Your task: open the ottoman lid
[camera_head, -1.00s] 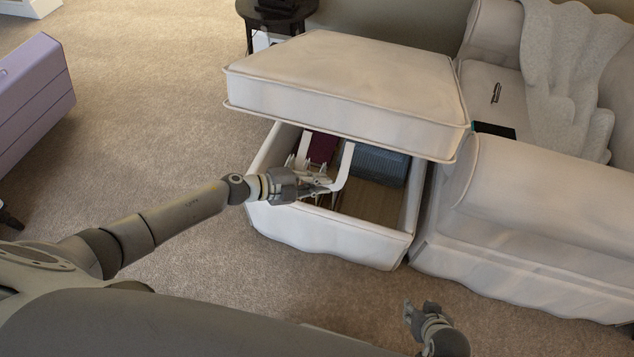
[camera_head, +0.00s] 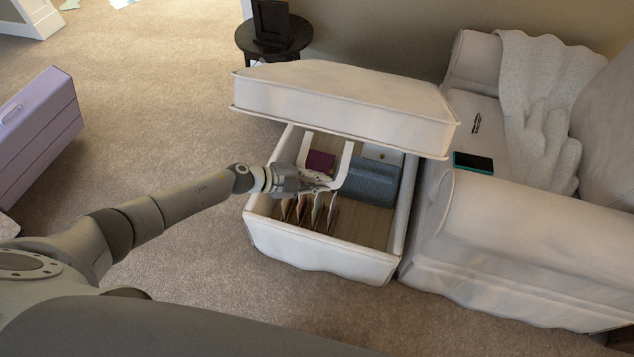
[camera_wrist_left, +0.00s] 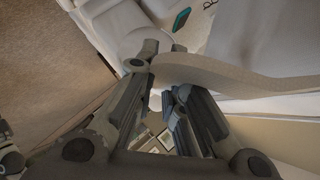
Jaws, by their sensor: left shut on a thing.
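The ottoman (camera_head: 318,262) stands in the middle of the head view, beside the armchair. Its thick white cushioned lid (camera_head: 345,97) is raised above the box and set toward the back, so the inside shows. A pale U-shaped strap handle (camera_head: 345,163) hangs under the lid. My left gripper (camera_head: 322,183) is shut on the handle, over the open box. In the left wrist view the fingers (camera_wrist_left: 160,85) close around a pale curved band. My right gripper is out of view.
Inside the box are a blue ribbed case (camera_head: 372,187), a dark red item (camera_head: 320,161) and several upright folders (camera_head: 312,213). An armchair (camera_head: 510,235) stands close on the right, with a teal-edged device (camera_head: 473,162). A dark round side table (camera_head: 274,42) stands behind.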

